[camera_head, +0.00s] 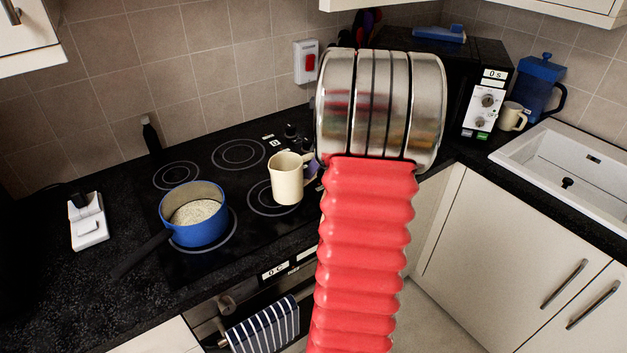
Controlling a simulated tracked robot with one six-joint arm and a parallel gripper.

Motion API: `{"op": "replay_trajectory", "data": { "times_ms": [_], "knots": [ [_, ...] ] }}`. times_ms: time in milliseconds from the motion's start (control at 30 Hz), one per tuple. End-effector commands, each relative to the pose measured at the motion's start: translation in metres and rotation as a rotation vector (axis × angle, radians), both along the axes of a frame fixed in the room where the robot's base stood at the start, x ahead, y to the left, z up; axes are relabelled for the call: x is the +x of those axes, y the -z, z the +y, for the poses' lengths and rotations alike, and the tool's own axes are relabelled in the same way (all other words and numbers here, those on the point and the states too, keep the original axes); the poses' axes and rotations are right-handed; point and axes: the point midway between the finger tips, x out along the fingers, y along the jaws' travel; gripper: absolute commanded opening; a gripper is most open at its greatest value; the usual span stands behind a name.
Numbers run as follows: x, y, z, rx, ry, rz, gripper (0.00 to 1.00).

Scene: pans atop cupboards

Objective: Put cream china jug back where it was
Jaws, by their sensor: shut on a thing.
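The cream china jug (287,180) is upright over the right side of the black hob, its handle toward my arm. My gripper (312,172) is mostly hidden behind the wide metal end of my red ribbed arm; only a small dark purplish part shows beside the jug's handle. It is shut on the jug, apparently at the handle side. I cannot tell whether the jug's base touches the hob or hangs just above it.
A blue pan (195,228) with pale contents stands on the front left ring. A white scale-like device (88,222) and dark bottle (151,136) are left. A black microwave (470,75), cream mug (512,116), blue pitcher (540,82) and white sink (570,165) are right. The back ring (239,154) is clear.

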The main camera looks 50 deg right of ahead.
Motion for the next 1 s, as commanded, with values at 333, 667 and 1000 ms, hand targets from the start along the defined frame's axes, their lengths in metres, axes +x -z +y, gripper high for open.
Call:
{"op": "replay_trajectory", "data": {
  "times_ms": [333,667,1000],
  "knots": [
    [0.0,0.034,0.0,0.001,0.001,-0.001,0.0],
    [0.0,0.037,0.0,0.001,0.001,-0.001,0.0],
    [-0.001,0.038,0.0,0.0,0.001,0.0,0.32]
  ]
}}
